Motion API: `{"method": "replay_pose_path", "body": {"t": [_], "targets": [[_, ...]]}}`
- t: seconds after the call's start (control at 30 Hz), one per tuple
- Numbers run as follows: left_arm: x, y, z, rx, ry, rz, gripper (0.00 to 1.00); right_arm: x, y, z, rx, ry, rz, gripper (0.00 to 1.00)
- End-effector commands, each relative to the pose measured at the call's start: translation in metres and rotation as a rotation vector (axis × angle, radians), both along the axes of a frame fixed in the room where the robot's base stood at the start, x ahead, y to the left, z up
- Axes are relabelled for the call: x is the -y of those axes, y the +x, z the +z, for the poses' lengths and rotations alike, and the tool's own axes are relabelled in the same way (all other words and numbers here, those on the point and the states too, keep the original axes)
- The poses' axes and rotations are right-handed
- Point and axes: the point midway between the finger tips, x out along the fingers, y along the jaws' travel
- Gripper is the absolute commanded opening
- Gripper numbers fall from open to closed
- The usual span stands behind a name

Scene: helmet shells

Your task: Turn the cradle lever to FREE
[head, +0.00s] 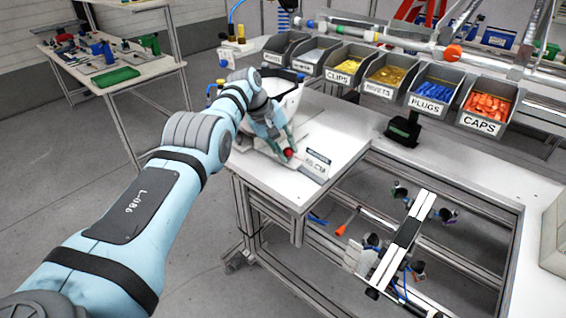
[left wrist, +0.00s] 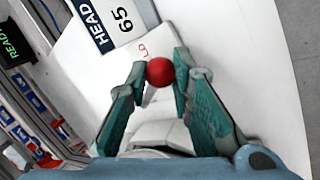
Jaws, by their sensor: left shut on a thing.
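The cradle lever shows as a red ball knob (head: 289,153) at the table's front corner. In the left wrist view the knob (left wrist: 160,72) sits between the fingertips of my left gripper (left wrist: 159,75), with the pads close against its sides. In the head view my left gripper (head: 286,152) reaches down onto the knob. The lever's shaft is mostly hidden. A few red letters, "LD", show beside the knob in the left wrist view, and the rest of that marking is hidden. A white helmet shell (head: 290,98) stands behind my gripper, partly covered by my arm. My right gripper is out of view.
Labelled bins, including caps (head: 487,108), line the back. The white table (head: 340,125) is clear right of the plate. An open frame lies below.

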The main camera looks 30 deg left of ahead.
Motion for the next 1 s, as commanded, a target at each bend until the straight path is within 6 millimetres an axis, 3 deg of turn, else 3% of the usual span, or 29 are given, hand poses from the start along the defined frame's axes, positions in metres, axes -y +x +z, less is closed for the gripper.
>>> {"method": "replay_pose_path", "body": {"t": [0.43,0.47,0.57,0.87,1.0], "targets": [[-0.002,-0.002,0.002,-0.003,-0.004,-0.009,0.00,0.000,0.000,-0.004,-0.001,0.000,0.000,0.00],[-0.002,-0.002,0.002,-0.003,-0.004,-0.009,0.26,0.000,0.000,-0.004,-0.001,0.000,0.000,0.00],[-0.002,-0.002,0.002,-0.003,-0.004,-0.009,0.42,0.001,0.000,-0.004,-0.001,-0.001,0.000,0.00],[-0.001,-0.002,0.002,-0.004,-0.005,-0.008,0.43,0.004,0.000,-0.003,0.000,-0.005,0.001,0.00],[-0.001,-0.001,0.006,-0.005,-0.002,0.011,0.43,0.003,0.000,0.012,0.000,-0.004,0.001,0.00]]}}
